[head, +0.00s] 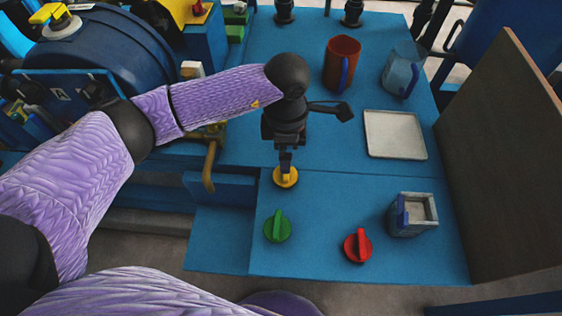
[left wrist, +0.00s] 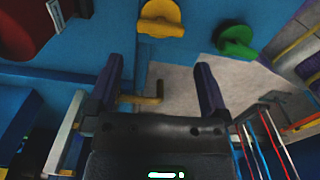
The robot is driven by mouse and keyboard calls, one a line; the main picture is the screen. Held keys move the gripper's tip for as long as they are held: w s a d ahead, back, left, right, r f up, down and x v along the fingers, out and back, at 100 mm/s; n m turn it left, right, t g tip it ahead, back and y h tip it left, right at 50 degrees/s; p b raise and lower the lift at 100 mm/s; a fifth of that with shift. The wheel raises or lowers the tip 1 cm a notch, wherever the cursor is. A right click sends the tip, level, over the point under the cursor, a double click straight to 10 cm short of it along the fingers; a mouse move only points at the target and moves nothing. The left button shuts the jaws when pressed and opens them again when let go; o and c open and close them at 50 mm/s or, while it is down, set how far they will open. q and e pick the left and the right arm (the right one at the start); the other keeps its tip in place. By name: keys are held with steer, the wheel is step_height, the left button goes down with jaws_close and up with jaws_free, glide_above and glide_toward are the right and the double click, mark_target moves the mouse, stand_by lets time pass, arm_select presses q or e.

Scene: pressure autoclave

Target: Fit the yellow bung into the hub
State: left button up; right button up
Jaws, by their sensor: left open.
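The yellow bung (head: 286,177) stands on the blue bench with its grip bar upward. In the head view my left gripper (head: 285,160) hangs down right over it and overlaps its top. In the left wrist view the yellow bung (left wrist: 160,18) is at the top edge, beyond the open fingers (left wrist: 157,72) and not between them. Nothing is held. The green bung (left wrist: 236,40) is to its right there; in the head view the green bung (head: 278,227) is in front of the yellow one. I cannot make out the hub for certain. My right gripper is not in view.
A red bung (head: 358,246) and a grey square container (head: 412,215) stand at the front right. A pale tray (head: 395,135), a brown mug (head: 342,64) and a clear blue jug (head: 402,72) are farther back. A dark panel (head: 505,165) walls the right. The blue vessel (head: 105,62) is at left.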

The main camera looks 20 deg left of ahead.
arm_select(q)
step_height(320, 180, down, 9)
steer(key=b, duration=0.4)
steer(key=shift+d+b, duration=0.1)
steer(key=shift+b, duration=0.2)
steer(key=shift+r, duration=0.2)
steer(key=shift+c, duration=0.3)
steer(key=c, duration=0.9)
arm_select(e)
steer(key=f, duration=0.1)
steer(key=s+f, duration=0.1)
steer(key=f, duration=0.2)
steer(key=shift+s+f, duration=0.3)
